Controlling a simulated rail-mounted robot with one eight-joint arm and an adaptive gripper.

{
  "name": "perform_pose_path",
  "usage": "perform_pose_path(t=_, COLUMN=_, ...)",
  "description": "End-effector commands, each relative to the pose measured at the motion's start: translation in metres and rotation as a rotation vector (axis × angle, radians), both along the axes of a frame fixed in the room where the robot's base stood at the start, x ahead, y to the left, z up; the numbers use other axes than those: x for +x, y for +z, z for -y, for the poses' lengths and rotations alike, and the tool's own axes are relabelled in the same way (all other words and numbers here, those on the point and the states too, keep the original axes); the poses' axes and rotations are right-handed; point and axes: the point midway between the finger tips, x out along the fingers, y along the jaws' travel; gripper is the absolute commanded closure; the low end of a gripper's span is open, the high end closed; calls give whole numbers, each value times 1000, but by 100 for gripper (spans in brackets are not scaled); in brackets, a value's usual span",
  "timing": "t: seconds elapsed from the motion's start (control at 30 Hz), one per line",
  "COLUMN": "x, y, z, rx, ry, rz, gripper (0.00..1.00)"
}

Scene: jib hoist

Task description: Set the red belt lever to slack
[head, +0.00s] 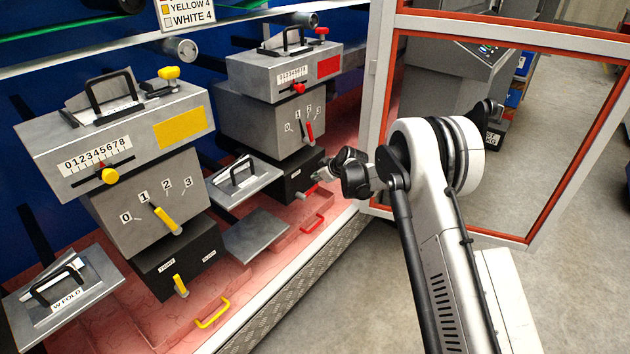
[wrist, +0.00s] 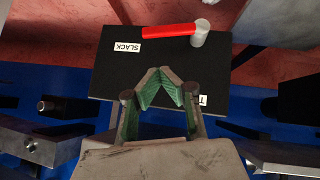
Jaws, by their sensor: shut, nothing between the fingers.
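The red belt lever (wrist: 170,31) shows in the wrist view on a black box (wrist: 165,62). Its red arm extends left from a grey cylindrical end (wrist: 201,32), toward the side with the SLACK label (wrist: 127,47), and lies just above that label in the picture. Another label (wrist: 203,99) is mostly hidden by my gripper; only a T shows. My gripper (wrist: 160,72) is shut and empty, its fingertips over the black box and apart from the lever. In the head view my gripper (head: 320,172) is beside the black box (head: 294,180) under the red-marked unit.
A yellow-marked unit (head: 125,150) with its own lever (head: 180,285) stands to the left. A red handle (head: 313,223) and a yellow handle (head: 212,312) sit low in front. An orange-edged door frame (head: 376,110) stands open to the right of the red-marked unit.

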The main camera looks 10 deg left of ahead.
Motion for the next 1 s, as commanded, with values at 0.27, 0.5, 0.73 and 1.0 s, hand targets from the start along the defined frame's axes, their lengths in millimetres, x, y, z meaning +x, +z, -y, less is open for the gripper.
perform_pose_path(t=0.27, x=-26, y=41, z=32, rx=1, ry=-3, rz=0, gripper=100)
perform_pose_path(t=0.5, x=-37, y=56, z=45, rx=0, ry=-1, rz=0, gripper=100)
perform_pose_path(t=0.73, x=-39, y=58, z=47, rx=0, ry=-1, rz=0, gripper=100)
perform_pose_path(t=1.0, x=-40, y=65, z=49, rx=0, ry=-8, rz=-3, gripper=100)
